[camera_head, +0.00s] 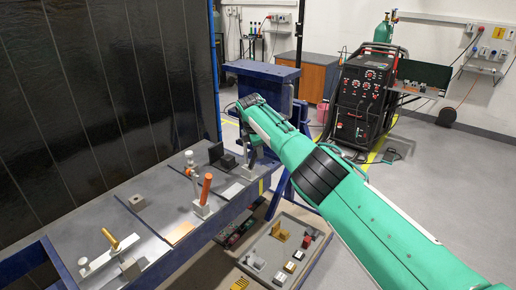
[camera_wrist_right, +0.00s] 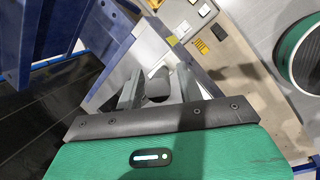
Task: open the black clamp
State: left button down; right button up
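My right arm reaches over the far end of the jig table in the head view, with its gripper (camera_head: 250,160) pointing down there. The black clamp (camera_head: 229,160) is beside the gripper and partly hidden by it and the arm. In the right wrist view, a dark rounded piece (camera_wrist_right: 158,86), seemingly the black clamp's handle, sits between the two fingers of the right gripper (camera_wrist_right: 158,84). The fingers are apart, with gaps visible on both sides of this piece. I cannot see whether the clamp is open. My left gripper is not in view.
An orange-handled clamp (camera_head: 205,190) and a white-handled clamp (camera_head: 190,160) stand nearby on the table. A blue post (camera_head: 262,75) stands behind the gripper. A tray (camera_head: 262,252) of parts lies below.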

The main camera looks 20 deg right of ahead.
jog(key=shift+r, duration=0.15)
jog(key=shift+s+a+r, duration=0.1)
jog(key=shift+a+r, duration=0.1)
jog(key=shift+r, duration=0.35)
jog(key=b+v, duration=0.4)
jog(key=v, duration=0.8)
jog(key=shift+r, duration=0.1)
